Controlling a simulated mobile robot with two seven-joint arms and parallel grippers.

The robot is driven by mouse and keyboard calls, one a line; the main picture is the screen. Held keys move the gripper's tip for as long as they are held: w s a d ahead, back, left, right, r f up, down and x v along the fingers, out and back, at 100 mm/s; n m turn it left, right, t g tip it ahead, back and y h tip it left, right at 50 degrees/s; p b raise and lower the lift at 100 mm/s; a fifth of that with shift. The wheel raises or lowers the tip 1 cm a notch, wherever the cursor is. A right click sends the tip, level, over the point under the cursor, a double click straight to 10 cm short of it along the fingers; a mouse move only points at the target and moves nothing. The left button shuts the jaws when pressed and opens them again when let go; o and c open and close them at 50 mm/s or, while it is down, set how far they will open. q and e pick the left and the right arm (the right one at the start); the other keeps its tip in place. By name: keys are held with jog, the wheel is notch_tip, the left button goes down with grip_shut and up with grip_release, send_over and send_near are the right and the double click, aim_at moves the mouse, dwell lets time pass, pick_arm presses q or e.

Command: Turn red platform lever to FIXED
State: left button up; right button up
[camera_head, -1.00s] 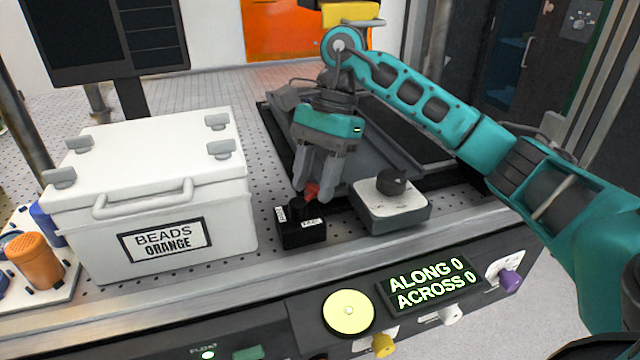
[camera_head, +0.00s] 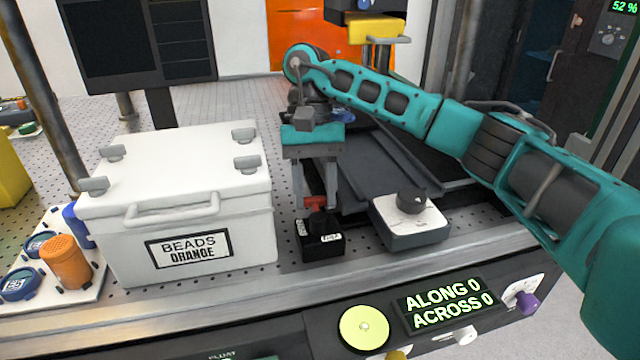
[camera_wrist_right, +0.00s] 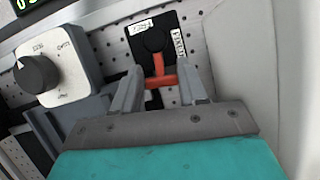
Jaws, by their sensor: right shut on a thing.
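The red platform lever (camera_head: 315,203) is a T-shaped handle on a small black base (camera_head: 321,243) with two white labels, too small to read surely. My right gripper (camera_head: 316,200) reaches down over it from behind, its jaws shut on the lever. In the right wrist view the red lever (camera_wrist_right: 161,75) has its crossbar between the two grey fingers (camera_wrist_right: 160,90). Its stem runs to a round black hub (camera_wrist_right: 153,40), away from the gripper. The labels sit at two sides of the hub. My left gripper is not in view.
A white box marked BEADS ORANGE (camera_head: 185,215) stands close left of the base. A white-topped unit with a black knob (camera_head: 411,215) stands close right. A dark rail platform (camera_head: 375,175) lies behind. A display (camera_head: 447,305) reads ALONG 0, ACROSS 0.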

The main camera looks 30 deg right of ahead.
jog(key=shift+w+a+n, duration=0.1)
jog(key=shift+a+n, duration=0.05)
jog(key=shift+n, duration=0.35)
jog(key=o, duration=1.1)
jog(key=shift+c, duration=0.2)
jog(key=p+v, duration=0.4)
jog(key=v, duration=0.9)
jog(key=shift+a, duration=0.25)
